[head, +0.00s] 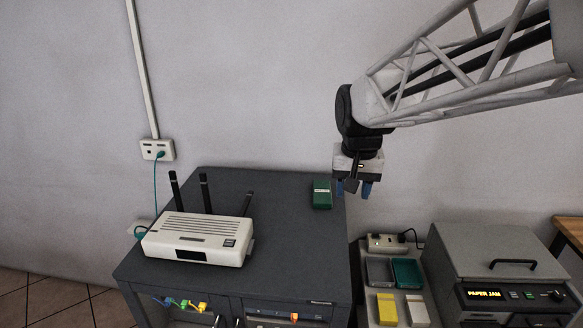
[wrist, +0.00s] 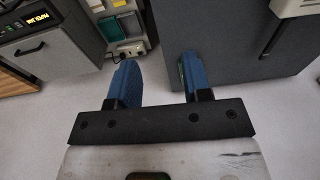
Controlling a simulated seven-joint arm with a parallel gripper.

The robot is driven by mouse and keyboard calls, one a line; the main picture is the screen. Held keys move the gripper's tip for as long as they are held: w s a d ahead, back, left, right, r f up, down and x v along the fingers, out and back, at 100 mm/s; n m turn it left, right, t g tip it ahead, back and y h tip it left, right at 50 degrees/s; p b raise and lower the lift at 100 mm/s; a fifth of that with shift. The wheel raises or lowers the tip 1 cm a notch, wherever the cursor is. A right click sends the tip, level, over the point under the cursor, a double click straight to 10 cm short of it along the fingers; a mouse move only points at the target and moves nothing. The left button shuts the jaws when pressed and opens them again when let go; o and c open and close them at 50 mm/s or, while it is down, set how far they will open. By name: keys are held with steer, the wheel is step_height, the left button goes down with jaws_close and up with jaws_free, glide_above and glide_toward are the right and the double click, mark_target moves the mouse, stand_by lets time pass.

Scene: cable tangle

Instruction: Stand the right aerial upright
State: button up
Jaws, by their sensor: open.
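The white router (head: 195,237) sits on the dark cabinet top in the head view, with three black aerials along its back edge. The left aerial (head: 175,190) and middle aerial (head: 205,193) stand nearly upright. The right aerial (head: 247,204) leans over to the right. My gripper (head: 354,188) hangs pointing down beyond the cabinet's right edge, well right of the router and apart from it. Its blue fingers are spread with nothing between them, as the wrist view also shows (wrist: 160,75). A pale corner, perhaps the router, shows at the wrist view's top right.
A dark green box (head: 322,194) lies on the cabinet top (head: 295,240) near its right edge, close to my gripper. Right of the cabinet are a power strip (head: 388,243), several small boxes and a grey printer (head: 500,270). The cabinet top between router and green box is clear.

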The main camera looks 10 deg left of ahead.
steer(key=w+a+f, duration=0.3)
steer(key=w+a, duration=1)
steer(key=g, duration=0.1)
glide_above(248, 198)
step_height(248, 198, down, 8)
steer(key=shift+w+r, duration=0.1)
steer(key=shift+r, duration=0.15)
steer(key=shift+f, duration=0.15)
steer(key=shift+f, duration=3.8)
jaws_close()
